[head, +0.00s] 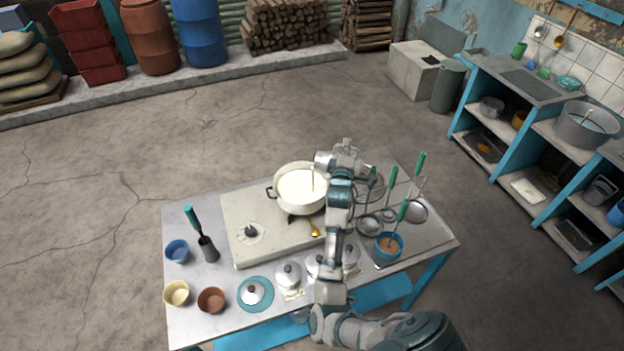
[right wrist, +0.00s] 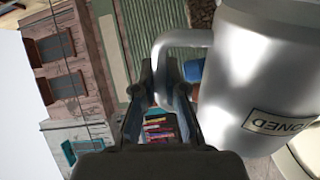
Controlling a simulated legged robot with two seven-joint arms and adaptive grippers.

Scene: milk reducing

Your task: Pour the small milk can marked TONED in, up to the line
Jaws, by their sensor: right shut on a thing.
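My right gripper (head: 338,160) is shut on the handle of a small metal milk can (head: 323,160), above the back right rim of the white pot (head: 284,207). In the right wrist view the fingers (right wrist: 165,95) close around the handle, and the can (right wrist: 255,70) bears a label reading TONED. The can looks tilted; its mouth is not clear. The pot stands on the stove and holds white milk (head: 297,184). A thin pale upright strip shows in it; I cannot tell whether it is a stick or a stream. The line is too small to see. My left gripper is out of view.
Bowls (head: 211,300) and a brush-like tool (head: 207,247) are at the left. Ladles and strainers (head: 416,210) and a blue cup (head: 389,246) crowd the right.

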